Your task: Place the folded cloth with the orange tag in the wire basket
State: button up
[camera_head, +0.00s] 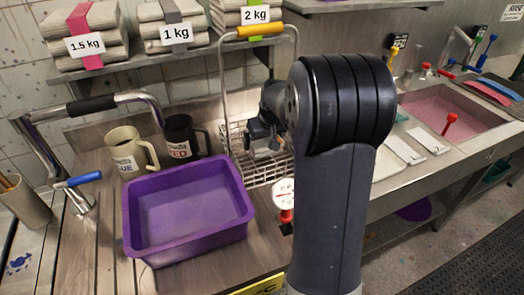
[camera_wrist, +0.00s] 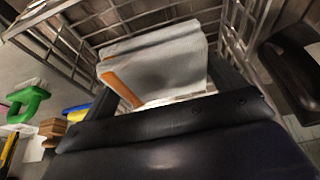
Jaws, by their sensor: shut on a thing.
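The folded cloth (camera_wrist: 165,62) is light grey, with an orange tag (camera_wrist: 122,88) on its left side in the wrist view. My gripper (camera_wrist: 160,90) is shut on it, one dark finger on each side. In the head view my gripper (camera_head: 262,140) is at the wire basket (camera_head: 270,174), with a little of the pale cloth showing below it. The basket has a tall handle with a yellow-orange grip. In the wrist view the basket's wires (camera_wrist: 115,18) surround the far side of the cloth. Whether the cloth touches the basket floor I cannot tell.
A purple tub (camera_head: 188,250) stands left of the basket. A dark mug (camera_head: 181,140) and a cream mug (camera_head: 128,152) stand behind the tub. A white dial with a red base (camera_head: 285,205) is in front of the basket. A shelf with weighted cloth stacks (camera_head: 85,45) hangs above.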

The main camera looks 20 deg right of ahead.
aim_at(264, 160)
jog(key=shift+f, duration=2.55)
jog(key=shift+f, duration=0.1)
jog(key=o, duration=0.7)
jog(key=shift+s+r, duration=0.1)
jog(key=shift+r, duration=0.4)
jog(key=v, duration=1.1)
jog(key=shift+s, duration=0.15)
